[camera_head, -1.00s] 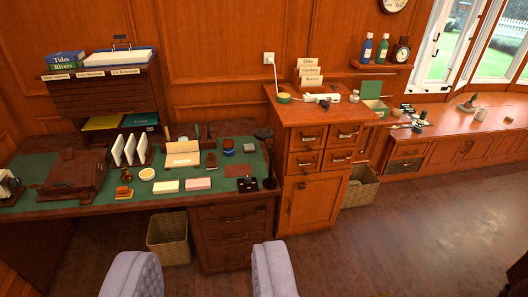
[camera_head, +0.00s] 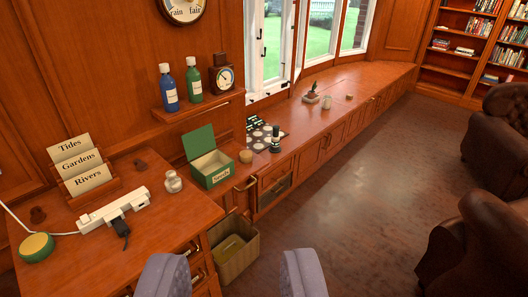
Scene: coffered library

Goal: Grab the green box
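The green box (camera_head: 213,174) stands upright on the wooden counter beyond the near cabinet, left of the middle of the view. My gripper (camera_head: 231,257) shows as two grey-purple fingers at the bottom edge. They are wide apart with nothing between them. The gripper is nearer to me than the box, and apart from it.
A small glass jar (camera_head: 173,182), a white power strip (camera_head: 116,210) and a card holder (camera_head: 83,168) are on the near cabinet. A round tan pot (camera_head: 246,156) is beside the box. A shelf (camera_head: 199,106) with bottles hangs above. Armchairs stand right; the middle floor is clear.

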